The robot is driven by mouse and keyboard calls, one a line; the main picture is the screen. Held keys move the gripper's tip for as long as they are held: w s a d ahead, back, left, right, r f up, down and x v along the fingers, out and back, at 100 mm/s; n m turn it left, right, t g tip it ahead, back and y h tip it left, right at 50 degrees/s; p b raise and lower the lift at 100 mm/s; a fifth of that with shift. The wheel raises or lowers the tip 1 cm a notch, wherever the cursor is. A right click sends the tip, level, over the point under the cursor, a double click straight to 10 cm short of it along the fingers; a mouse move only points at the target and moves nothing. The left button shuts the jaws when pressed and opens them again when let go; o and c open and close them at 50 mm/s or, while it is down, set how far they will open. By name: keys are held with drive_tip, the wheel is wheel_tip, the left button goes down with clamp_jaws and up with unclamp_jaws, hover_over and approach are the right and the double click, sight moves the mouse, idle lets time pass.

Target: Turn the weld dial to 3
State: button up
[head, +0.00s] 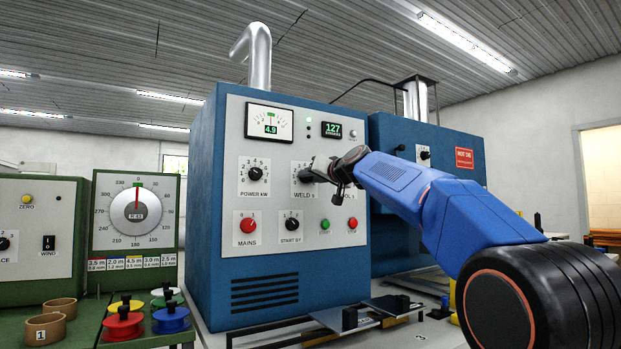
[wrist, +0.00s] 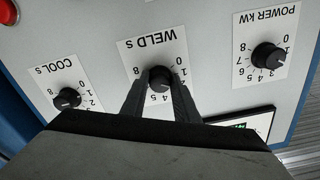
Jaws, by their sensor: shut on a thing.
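The weld dial (wrist: 160,77) is a black knob on a white scale plate marked WELD S, which appears upside down in the wrist view. My gripper (wrist: 160,86) is shut on the knob, with one dark finger on each side of it. The fingers cover part of the scale, and I cannot read where the knob's pointer stands. In the head view my gripper (head: 316,173) reaches the welder's front panel from the right and hides most of the weld dial. The weld plate (head: 299,166) shows beside it.
The power knob (head: 255,173) is left of the weld dial in the head view. The cool knob (wrist: 67,98) sits on its other side. A red mains knob (head: 248,225), a start knob (head: 292,223) and green and red buttons lie below. A display (head: 332,129) reads 127.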

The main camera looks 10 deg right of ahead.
drive_tip(key=shift+m, duration=2.8)
drive_tip(key=o, duration=1.1)
drive_tip(key=shift+c, duration=0.2)
drive_tip(key=v, duration=1.7)
drive_tip(key=shift+s, duration=0.15)
drive_tip(key=shift+d, duration=0.1)
